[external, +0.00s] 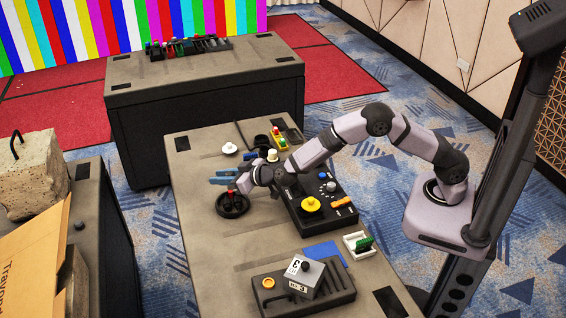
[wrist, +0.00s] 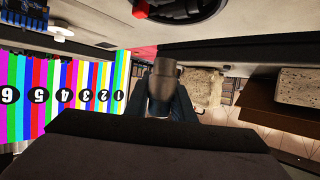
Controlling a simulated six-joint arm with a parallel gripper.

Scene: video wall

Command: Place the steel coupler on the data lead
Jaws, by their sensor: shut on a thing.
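My gripper (external: 218,177) points level to the left above the table in the external view. It is shut on the steel coupler (wrist: 165,82), a grey-brown metal cylinder between the dark blue fingers in the wrist view. A round black dish-like thing (external: 233,206) with a red part stands just below and in front of the gripper. It also shows at the top edge of the wrist view (wrist: 190,8). I cannot clearly make out the data lead in either view.
A control panel (external: 323,203) with a yellow knob stands right of the gripper, under my arm. A white round piece (external: 229,148) lies behind. The table's left front is clear.

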